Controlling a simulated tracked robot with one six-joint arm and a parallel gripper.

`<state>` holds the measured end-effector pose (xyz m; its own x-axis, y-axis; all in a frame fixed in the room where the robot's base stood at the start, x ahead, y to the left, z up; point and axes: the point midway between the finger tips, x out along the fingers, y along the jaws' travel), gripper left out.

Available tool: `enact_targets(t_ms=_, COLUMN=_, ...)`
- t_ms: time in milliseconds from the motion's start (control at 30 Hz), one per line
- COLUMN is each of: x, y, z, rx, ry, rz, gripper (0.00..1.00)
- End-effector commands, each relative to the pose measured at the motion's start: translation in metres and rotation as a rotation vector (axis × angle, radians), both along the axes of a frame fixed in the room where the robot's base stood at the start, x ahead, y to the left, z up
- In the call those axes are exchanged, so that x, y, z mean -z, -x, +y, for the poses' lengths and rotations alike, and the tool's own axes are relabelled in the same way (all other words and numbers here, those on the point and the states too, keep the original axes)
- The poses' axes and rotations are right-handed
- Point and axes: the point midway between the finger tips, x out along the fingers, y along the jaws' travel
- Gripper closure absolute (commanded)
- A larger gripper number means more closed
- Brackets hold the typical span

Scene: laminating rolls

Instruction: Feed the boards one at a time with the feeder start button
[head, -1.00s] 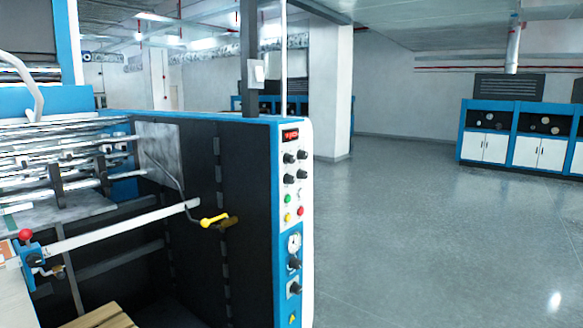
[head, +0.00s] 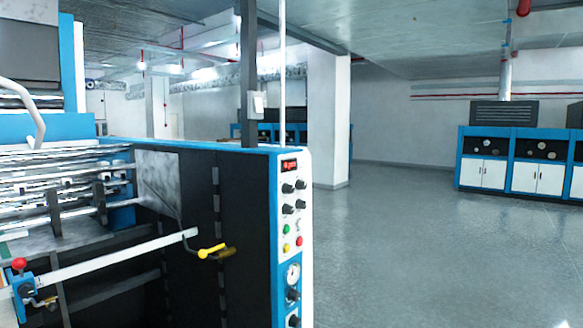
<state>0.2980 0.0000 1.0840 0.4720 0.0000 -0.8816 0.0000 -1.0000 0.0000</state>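The laminating machine's feeder (head: 120,195) fills the left half of the head view. Its control panel (head: 292,220) is on the narrow white and blue end post. A gauge (head: 293,273) sits lower down. No label can be read, so I cannot tell which button is the feeder start. No boards can be made out. My gripper is not in view.
A yellow-handled crank (head: 214,252) and a white bar (head: 115,257) stick out at the feeder's front. A red knob (head: 18,264) is at far left. A white pillar (head: 328,125) and blue cabinets (head: 515,160) stand behind. The grey floor (head: 430,250) at right is clear.

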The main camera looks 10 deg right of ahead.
Motion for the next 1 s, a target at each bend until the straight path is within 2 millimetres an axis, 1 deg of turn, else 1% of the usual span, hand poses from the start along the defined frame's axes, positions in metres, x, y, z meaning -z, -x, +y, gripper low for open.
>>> enact_targets(t_ms=33, x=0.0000, y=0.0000, z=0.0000, rx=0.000, ry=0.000, rz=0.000, gripper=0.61)
enact_targets(t_ms=67, x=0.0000, y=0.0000, z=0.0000, rx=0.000, ry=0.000, rz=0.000, gripper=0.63)
enact_targets(t_ms=600, x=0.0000, y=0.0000, z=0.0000, rx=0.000, ry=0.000, rz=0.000, gripper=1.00)
enact_targets(t_ms=1000, x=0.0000, y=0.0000, z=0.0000, rx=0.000, ry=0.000, rz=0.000, gripper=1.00)
